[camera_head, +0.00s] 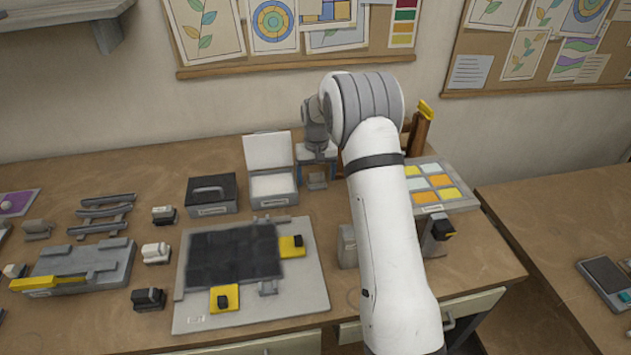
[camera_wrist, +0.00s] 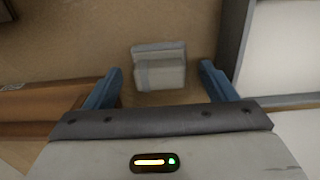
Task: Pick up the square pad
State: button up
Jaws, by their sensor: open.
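A small grey block (camera_head: 317,181) stands on the table right of the open white box; it may be the square pad, but I cannot tell for sure. In the wrist view the block (camera_wrist: 160,72) shows a pale, stepped top and lies between and ahead of my fingertips. My gripper (camera_head: 317,160) points down over it, blue fingers apart, with nothing held. The fingers also show in the wrist view (camera_wrist: 160,70), one on either side of the block, and no contact is visible.
The white box (camera_head: 273,188) with raised lid stands close on the left. A dark lidded box (camera_head: 212,194) is further left. A colour sample tray (camera_head: 436,186) and a brown wooden stand (camera_head: 421,125) are to the right. A grey board (camera_head: 300,300) with a dark panel lies in front.

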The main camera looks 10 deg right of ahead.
jog(key=c, duration=1.1)
jog(key=shift+o, duration=0.2)
jog(key=shift+r, duration=0.15)
notch_tip(320, 180, up, 18)
jog(key=b, duration=0.2)
